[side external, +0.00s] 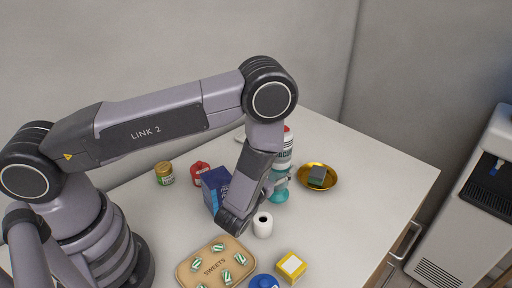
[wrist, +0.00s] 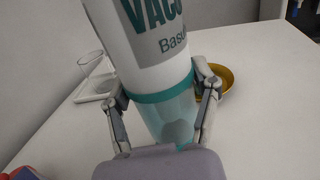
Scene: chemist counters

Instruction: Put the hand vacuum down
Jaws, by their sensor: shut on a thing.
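The hand vacuum (side external: 285,152) is a white upright body with a red top, grey lettering panel and teal lower part. In the wrist view the hand vacuum (wrist: 155,45) fills the middle, slightly tilted, with its clear teal lower end between the fingers. My gripper (side external: 277,181) is shut around its lower part, with one finger on each side; my gripper (wrist: 164,95) shows this in the wrist view too. The vacuum's bottom is close to the white counter (side external: 365,215); I cannot tell if it touches.
A gold plate (side external: 331,184) with a dark green block (side external: 317,175) stands just right of the vacuum. A white roll (side external: 263,225), blue box (side external: 212,186), sweets tray (side external: 196,272) and yellow box (side external: 291,266) are nearer. Clear counter lies at right and behind the plate.

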